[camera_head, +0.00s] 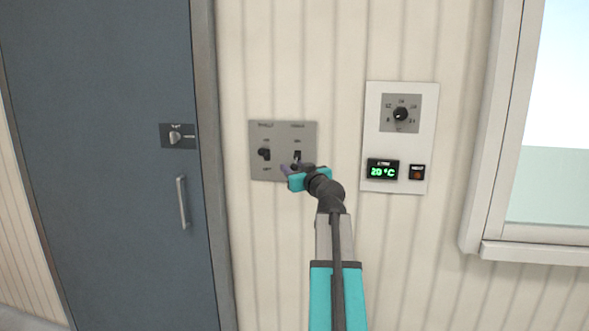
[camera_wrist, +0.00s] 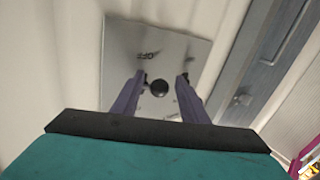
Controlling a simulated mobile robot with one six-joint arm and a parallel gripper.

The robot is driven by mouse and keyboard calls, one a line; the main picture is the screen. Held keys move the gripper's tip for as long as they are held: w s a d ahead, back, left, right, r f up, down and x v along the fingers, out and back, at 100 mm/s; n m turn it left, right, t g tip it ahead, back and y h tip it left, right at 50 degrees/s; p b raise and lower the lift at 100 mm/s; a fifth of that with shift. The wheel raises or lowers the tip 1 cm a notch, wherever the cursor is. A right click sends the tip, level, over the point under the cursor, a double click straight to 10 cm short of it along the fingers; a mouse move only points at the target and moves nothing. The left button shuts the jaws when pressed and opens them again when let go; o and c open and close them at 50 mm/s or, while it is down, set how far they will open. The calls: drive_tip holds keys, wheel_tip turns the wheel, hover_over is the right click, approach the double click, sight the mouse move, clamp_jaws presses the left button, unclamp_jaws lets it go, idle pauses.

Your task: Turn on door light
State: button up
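A grey switch panel (camera_head: 282,129) with two black toggle switches is on the ribbed wall, right of the door. The left switch (camera_head: 264,153) and the right switch (camera_head: 297,155) have small labels too blurred to read surely. My gripper (camera_head: 292,168) is at the panel's lower right, just below the right switch and partly covering that area. In the wrist view, my gripper (camera_wrist: 160,85) has its two purple fingers apart. A round black knob (camera_wrist: 159,88) shows between them against the grey panel, with an upside-down OFF label. I cannot tell whether the fingers touch it.
A blue-grey door (camera_head: 100,120) with a lock (camera_head: 175,136) and handle (camera_head: 183,202) is at left. A white control plate (camera_head: 380,150) with a dial (camera_head: 400,114) and a green 20 °C display (camera_head: 383,170) is to the right. A window frame (camera_head: 487,130) stands farther right.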

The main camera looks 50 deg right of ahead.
clamp_jaws()
